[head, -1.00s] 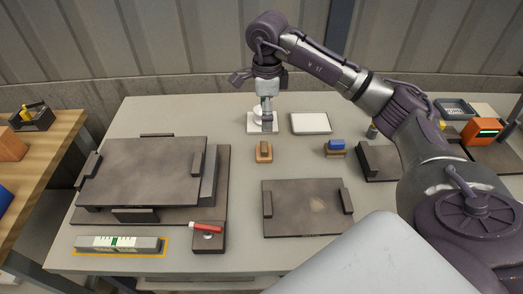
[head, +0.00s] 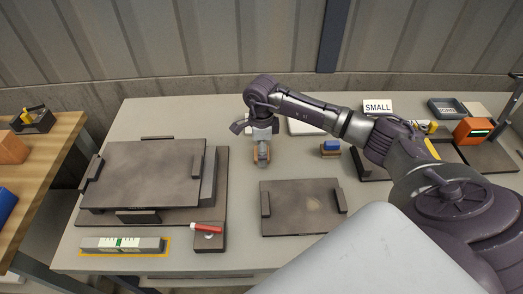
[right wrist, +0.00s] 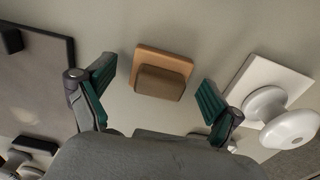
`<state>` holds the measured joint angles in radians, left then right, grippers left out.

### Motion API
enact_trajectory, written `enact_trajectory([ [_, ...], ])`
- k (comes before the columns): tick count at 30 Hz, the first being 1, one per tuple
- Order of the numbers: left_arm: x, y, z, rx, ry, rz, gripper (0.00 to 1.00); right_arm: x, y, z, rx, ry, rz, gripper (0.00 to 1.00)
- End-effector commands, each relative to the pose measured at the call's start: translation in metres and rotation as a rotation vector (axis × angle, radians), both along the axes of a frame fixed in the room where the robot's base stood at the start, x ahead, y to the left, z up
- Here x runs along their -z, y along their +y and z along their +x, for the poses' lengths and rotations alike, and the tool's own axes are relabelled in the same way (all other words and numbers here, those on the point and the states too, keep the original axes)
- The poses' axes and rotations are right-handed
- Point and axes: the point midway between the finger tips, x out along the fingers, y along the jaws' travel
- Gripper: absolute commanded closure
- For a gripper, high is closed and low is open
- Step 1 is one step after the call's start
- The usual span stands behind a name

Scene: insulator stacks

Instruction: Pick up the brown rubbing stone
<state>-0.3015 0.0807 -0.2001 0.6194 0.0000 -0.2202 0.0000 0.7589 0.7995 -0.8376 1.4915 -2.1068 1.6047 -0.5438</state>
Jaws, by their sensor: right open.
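The brown rubbing stone (right wrist: 160,83) lies on the table between the open fingers of my right gripper (right wrist: 155,95) in the right wrist view. It has a lighter orange-brown base plate (right wrist: 165,58) and a darker brown block on it. The fingers stand apart on either side and do not touch it. In the head view my right gripper (head: 261,155) is over the stone and hides most of it; an edge of the stone (head: 255,155) shows. My left gripper is not in view.
A white piece with a round knob (right wrist: 268,103) stands right of the stone in the right wrist view. A blue-topped block (head: 331,148), a dark plate (head: 300,225) and a large dark stacked plate (head: 140,175) lie around on the table. The table in front of the stone is clear.

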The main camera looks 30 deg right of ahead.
Motion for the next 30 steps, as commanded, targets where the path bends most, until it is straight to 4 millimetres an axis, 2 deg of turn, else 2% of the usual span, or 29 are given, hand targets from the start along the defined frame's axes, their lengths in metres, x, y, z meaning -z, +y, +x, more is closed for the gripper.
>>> enact_trajectory([
  [6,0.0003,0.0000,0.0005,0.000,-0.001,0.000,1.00,0.0011,-0.0001,0.0002,0.000,-0.001,0.001,0.08],
  [20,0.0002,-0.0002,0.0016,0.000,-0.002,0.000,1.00,0.0002,-0.0002,0.0003,0.001,-0.001,0.000,0.85],
  [30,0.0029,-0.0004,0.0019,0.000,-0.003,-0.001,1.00,-0.0056,-0.0005,0.0008,0.001,-0.003,0.001,0.85],
])
